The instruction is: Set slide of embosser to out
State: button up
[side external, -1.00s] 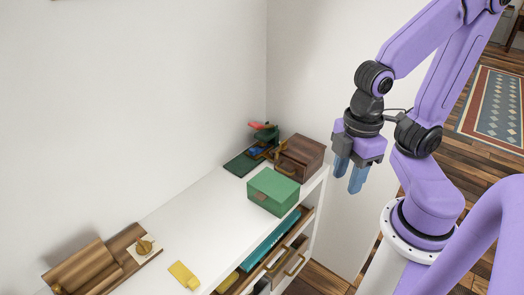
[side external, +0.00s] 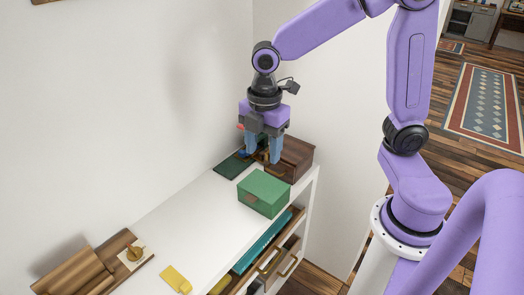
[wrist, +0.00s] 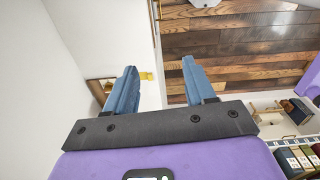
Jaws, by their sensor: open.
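I cannot tell for sure which thing is the embosser. A dark green base (side external: 232,165) with a red part (side external: 240,126) above it stands at the far end of the white top, mostly hidden behind my gripper (side external: 263,155). A wooden device (side external: 78,268) with a brass piece on a pale card stands at the near left end. My gripper is open and empty, pointing down. In the side view it overlaps the red-and-green device and the brown box; its height above them is unclear. Its two blue fingers show apart in the wrist view (wrist: 160,70).
A green box (side external: 264,192) and a brown wooden box (side external: 295,157) stand near the far end of the white top (side external: 190,215). A yellow piece (side external: 175,279) lies near the front. The top's middle is clear.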

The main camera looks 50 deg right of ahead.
jog(key=w+d+f+n, duration=0.2)
jog(key=w+d+n, duration=0.15)
jog(key=w, duration=0.65)
jog(key=n, duration=0.9)
send_over(262, 153)
notch_tip(262, 153, down, 12)
notch_tip(262, 153, down, 17)
jog(key=shift+d, duration=0.15)
